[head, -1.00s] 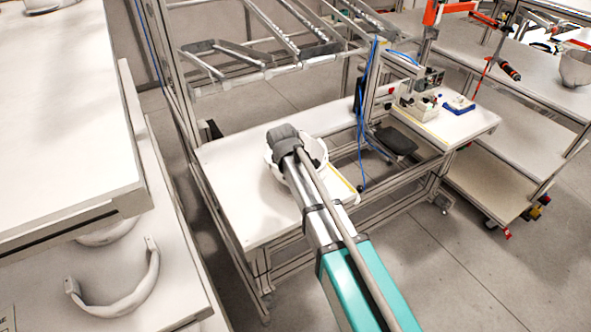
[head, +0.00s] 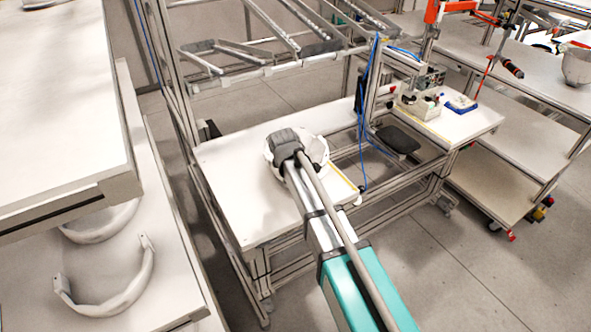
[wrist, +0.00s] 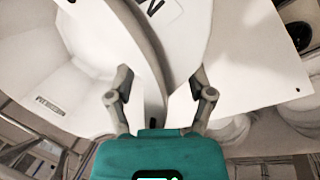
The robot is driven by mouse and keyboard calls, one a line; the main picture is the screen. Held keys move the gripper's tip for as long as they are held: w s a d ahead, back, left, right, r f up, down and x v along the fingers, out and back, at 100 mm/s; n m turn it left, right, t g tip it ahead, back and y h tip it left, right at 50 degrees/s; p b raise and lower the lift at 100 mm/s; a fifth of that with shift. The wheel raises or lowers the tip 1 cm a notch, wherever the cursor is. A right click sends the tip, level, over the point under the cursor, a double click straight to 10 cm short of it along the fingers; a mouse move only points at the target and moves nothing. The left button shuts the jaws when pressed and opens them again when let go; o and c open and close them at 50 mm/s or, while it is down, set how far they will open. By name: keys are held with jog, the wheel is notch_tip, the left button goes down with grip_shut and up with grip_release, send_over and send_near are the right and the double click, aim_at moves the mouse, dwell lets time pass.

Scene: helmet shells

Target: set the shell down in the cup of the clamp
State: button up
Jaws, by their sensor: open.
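A white, round helmet shell (head: 317,149) is at the workbench in the head view, partly covered by my gripper (head: 287,147). In the wrist view my gripper (wrist: 160,80) is open, with one finger on each side of a thin, dark-edged shell wall (wrist: 146,45). I cannot tell whether the fingers touch it. The pale inner side of a shell with a small label (wrist: 48,105) fills the left of the wrist view. The clamp and its cup cannot be made out; they may be hidden under the shell and my arm.
The workbench (head: 235,160) has free top to the left of the shell. A metal rack (head: 235,60) stands over its back. Boxes (head: 420,104) stand at its right end. White curved parts (head: 105,300) lie on a shelf at the left. Open floor lies at lower right.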

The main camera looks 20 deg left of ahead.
jog(key=shift+w+f+b, duration=0.2)
jog(key=shift+f+b, duration=0.1)
jog(key=shift+f, duration=0.2)
jog(key=shift+c, duration=0.2)
grip_shut()
dwell(0.3)
